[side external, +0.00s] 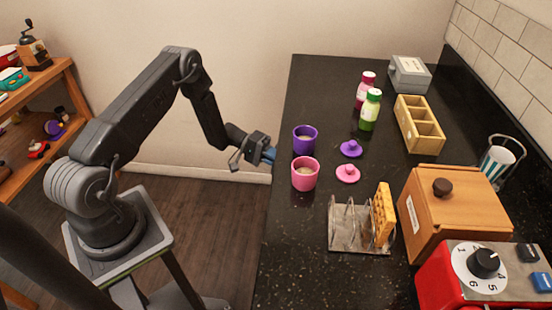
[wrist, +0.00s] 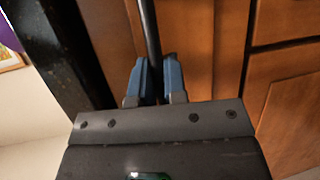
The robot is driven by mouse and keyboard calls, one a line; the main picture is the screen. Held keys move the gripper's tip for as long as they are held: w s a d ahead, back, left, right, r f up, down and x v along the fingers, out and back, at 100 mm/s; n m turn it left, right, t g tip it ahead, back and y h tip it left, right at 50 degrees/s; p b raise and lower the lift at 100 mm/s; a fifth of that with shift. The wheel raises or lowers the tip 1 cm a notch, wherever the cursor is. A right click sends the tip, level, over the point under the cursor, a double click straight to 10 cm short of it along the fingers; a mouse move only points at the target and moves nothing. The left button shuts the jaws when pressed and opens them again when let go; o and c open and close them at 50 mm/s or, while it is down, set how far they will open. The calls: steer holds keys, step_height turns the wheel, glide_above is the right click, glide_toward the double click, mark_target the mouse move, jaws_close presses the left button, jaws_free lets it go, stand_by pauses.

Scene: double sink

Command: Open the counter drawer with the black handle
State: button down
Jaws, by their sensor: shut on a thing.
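The black handle (wrist: 149,25) is a dark bar running down from the top of the wrist view, in front of a brown wooden drawer front (wrist: 195,45). My gripper (wrist: 156,62) has its two blue fingers on either side of the bar and is shut on it. In the side view my gripper (side external: 267,155) is at the counter's left edge. The handle and drawer front are hidden there. I cannot tell from these frames whether the drawer stands out from the cabinet.
The black counter (side external: 310,90) holds a purple cup (side external: 305,141) and a pink cup (side external: 304,176) near my gripper, and a metal rack (side external: 345,237). More wooden fronts (wrist: 287,90) are at the right in the wrist view. The floor between arm and counter is clear.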

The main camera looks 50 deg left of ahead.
steer(key=s+a, duration=1.5)
steer(key=a, duration=0.1)
steer(key=shift+s, duration=0.4)
steer(key=c, duration=1.2)
jaws_free()
steer(key=shift+o, duration=0.2)
